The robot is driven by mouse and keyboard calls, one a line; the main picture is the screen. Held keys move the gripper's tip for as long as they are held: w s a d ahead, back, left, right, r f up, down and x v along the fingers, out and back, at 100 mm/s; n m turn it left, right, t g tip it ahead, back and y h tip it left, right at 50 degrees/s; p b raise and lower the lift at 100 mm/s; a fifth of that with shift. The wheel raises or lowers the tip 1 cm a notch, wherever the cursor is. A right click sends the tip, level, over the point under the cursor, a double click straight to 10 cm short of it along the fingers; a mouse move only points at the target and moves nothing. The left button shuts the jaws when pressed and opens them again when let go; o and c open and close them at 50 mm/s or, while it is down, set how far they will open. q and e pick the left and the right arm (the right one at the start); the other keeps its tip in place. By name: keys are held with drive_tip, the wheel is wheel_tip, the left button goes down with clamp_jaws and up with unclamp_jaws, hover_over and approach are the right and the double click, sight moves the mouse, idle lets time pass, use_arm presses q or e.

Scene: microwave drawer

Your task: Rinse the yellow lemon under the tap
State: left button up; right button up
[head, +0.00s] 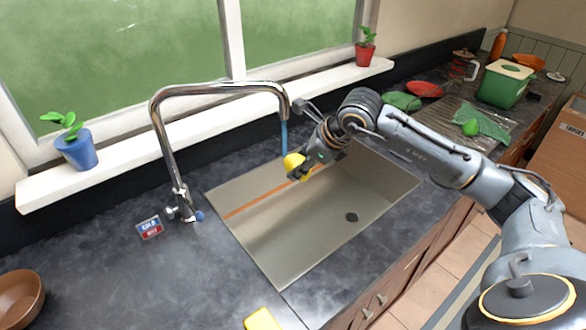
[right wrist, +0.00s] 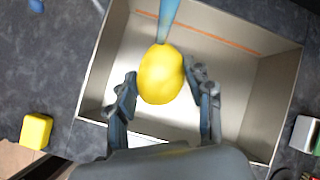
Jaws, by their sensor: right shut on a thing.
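The yellow lemon (head: 293,162) is held over the sink (head: 300,225) by my right gripper (head: 305,170). In the right wrist view the lemon (right wrist: 161,74) sits between the two fingertips of the right gripper (right wrist: 163,88), which is shut on it. The chrome tap (head: 215,90) arches over the sink. A blue stream of water (head: 284,138) comes down from its spout toward the lemon. In the right wrist view the stream (right wrist: 168,18) meets the lemon's upper edge. My left gripper is in neither view.
A cold/hot label (head: 150,227) lies beside the tap base. A yellow block (head: 262,320) is on the counter's front edge. A brown bowl (head: 20,297) stands at left. Potted plants (head: 78,149) sit on the sill. A green bin (head: 503,84) stands at far right.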

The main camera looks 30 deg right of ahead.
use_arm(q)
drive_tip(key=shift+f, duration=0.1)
use_arm(e)
drive_tip(key=shift+s, duration=0.1)
